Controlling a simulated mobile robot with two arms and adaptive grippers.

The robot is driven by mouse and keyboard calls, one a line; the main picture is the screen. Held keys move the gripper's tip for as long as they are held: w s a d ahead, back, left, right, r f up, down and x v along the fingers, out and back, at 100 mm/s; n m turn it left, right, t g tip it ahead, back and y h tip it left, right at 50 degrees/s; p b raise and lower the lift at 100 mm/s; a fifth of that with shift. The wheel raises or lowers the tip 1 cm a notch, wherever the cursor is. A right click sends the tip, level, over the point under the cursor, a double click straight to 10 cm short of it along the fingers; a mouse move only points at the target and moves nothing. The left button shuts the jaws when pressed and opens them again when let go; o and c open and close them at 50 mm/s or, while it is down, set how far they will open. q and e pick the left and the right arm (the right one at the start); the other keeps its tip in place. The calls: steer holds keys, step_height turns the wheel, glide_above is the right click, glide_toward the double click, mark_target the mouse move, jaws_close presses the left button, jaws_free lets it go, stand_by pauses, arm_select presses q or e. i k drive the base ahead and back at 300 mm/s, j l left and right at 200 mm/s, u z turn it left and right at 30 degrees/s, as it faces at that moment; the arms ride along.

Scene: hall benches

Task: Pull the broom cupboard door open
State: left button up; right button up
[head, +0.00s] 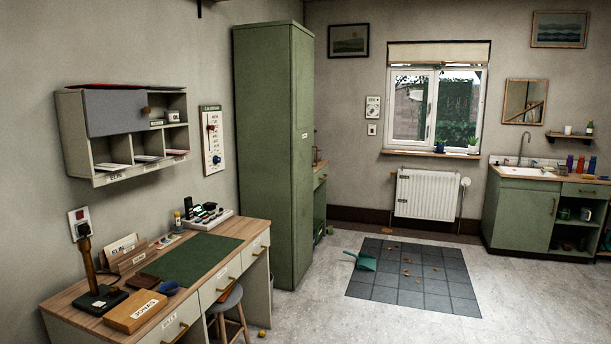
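A tall green cupboard (272,150) stands against the left wall, past the desk, and is likely the broom cupboard. I see its broad side panel and, at a steep angle, its narrow front (303,150) facing right. The door appears shut, but the angle makes this hard to tell. A small handle-like shape (304,134) shows on the front edge, too small to be sure of. Neither of my grippers is in view.
A desk (215,262) with drawers and a stool (228,305) stand at front left, before the cupboard. A dustpan (363,262) and scattered bits lie on the dark tiled patch (410,295). Open floor (320,300) lies right of the cupboard. A sink unit (522,210) stands far right.

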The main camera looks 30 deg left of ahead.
mark_target(302, 66)
steer(key=i+u, duration=0.2)
steer(key=i, duration=1.5)
steer(key=i+j+u, duration=0.1)
steer(key=i, duration=1.45)
steer(key=i+u, duration=0.1)
steer(key=i, duration=1.4)
steer(key=i+u, duration=0.3)
steer(key=i, duration=0.25)
steer(key=i+u, duration=0.3)
steer(key=i, duration=0.25)
steer(key=i+l+u, duration=0.3)
steer(key=i, duration=0.2)
steer(key=i+l+u, duration=0.3)
steer(key=i, duration=0.2)
